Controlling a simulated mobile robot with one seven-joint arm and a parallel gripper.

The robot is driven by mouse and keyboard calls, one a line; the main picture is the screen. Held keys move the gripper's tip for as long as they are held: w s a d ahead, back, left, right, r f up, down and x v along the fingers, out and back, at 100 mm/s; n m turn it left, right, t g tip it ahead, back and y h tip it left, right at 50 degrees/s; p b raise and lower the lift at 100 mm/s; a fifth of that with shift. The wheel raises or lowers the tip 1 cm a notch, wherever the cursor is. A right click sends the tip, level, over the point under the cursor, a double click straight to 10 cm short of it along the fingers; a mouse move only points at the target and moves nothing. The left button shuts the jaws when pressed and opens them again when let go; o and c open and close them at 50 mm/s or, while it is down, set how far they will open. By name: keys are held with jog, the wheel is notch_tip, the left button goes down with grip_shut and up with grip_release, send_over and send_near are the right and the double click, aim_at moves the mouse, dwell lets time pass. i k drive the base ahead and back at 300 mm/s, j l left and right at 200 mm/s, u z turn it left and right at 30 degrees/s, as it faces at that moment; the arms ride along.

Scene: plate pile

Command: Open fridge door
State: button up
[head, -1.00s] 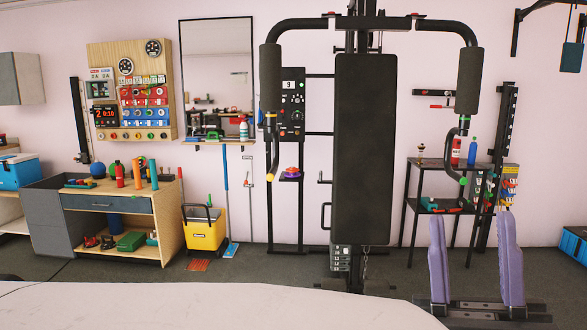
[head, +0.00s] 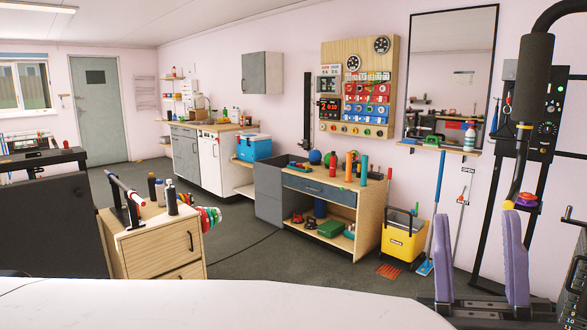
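A white-fronted unit (head: 210,165) stands under the wooden counter against the back wall, left of centre in the head view. It looks like the fridge, and its door appears shut. It is small and far off, so I cannot be sure. My gripper (head: 478,218) is at the lower right, with two purple fingers pointing up and spread wide apart. It is open and empty, nearer to me than the unit and well to its right.
A wooden drawer cabinet (head: 150,248) with bottles and a black bulky thing (head: 45,220) stand at the left. A workbench (head: 368,222), yellow bucket (head: 403,240) and exercise machine (head: 538,120) line the right. Dark floor (head: 262,250) lies open between the drawer cabinet and workbench.

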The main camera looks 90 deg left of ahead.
aim_at(210, 155)
jog(key=u, duration=3.3)
jog(key=i+l+z, duration=0.25)
jog(key=i, duration=0.8)
jog(key=i+z, duration=0.2)
jog(key=i, duration=0.85)
jog(key=i+j+z, duration=0.25)
jog(key=i, duration=0.8)
jog(key=i+z, duration=0.3)
jog(key=i, duration=0.95)
jog(key=i+u, duration=0.3)
jog(key=i, duration=0.25)
jog(key=i+l+u, duration=0.1)
jog(key=i+u, duration=0.2)
jog(key=i, duration=0.2)
